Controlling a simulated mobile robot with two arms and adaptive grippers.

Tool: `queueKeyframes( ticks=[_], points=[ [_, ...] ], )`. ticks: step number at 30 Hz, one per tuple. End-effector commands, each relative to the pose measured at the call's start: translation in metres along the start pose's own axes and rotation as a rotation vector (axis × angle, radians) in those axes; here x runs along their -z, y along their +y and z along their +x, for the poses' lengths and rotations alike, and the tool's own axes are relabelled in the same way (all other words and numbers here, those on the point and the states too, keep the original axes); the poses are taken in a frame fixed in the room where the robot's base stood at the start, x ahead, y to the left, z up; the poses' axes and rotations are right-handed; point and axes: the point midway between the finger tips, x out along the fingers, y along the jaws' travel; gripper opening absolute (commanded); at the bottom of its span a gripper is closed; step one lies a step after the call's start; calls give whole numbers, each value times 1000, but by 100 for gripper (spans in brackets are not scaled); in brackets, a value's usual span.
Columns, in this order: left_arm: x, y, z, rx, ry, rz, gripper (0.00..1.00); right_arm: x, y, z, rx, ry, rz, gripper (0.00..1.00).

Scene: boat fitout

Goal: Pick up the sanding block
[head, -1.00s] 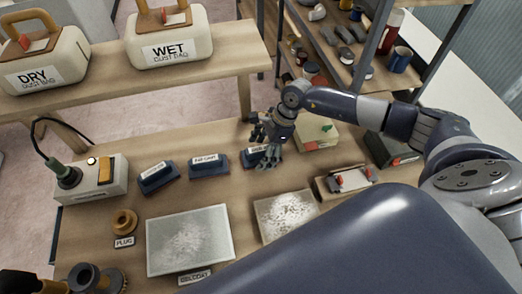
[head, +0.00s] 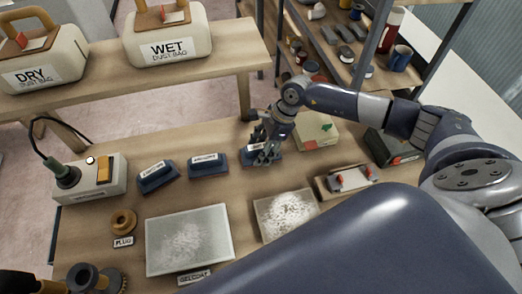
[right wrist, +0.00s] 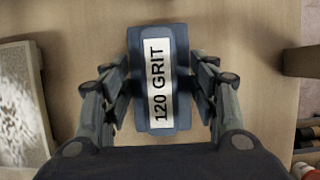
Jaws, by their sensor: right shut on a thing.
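A dark blue sanding block (right wrist: 180,115) with a white label reading "120 GRIT" lies between the fingers of my right gripper (right wrist: 160,95) in the right wrist view. The fingers are shut on its two long sides. In the head view my right gripper (head: 266,152) is at the right end of a row of blocks and partly hides this sanding block (head: 249,156). Two similar blue blocks, a middle one (head: 208,170) and a left one (head: 156,181), stand apart to its left. I cannot tell whether the held block touches the bench. My left gripper is not clearly visible.
A grey panel (head: 189,245) and a speckled panel (head: 285,220) lie in front on the bench. A switch box (head: 92,185) stands at left, a pale box (head: 318,135) right behind the gripper. Dust bags (head: 168,40) stand on the rear bench.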

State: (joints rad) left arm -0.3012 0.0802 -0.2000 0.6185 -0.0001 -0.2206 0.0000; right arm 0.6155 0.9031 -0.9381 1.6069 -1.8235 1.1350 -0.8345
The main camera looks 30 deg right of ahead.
Motion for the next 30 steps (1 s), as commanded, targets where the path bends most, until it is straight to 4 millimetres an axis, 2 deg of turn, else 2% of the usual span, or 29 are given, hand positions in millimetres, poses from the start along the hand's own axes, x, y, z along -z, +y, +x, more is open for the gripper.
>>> queueKeyframes(
  ticks=[5,18,24,30],
  points=[
    [-1,0,22,0,2,0,46,-9,-2,-23,8,-2,-5,22],
    [-2,1,54,0,5,0,46,-30,98,-22,-1,-1,-6,22],
    [-3,1,65,0,5,0,46,-37,132,-24,0,-1,-3,22],
    [-3,1,71,0,5,0,46,-42,151,-26,1,-1,-2,22]
  ],
)
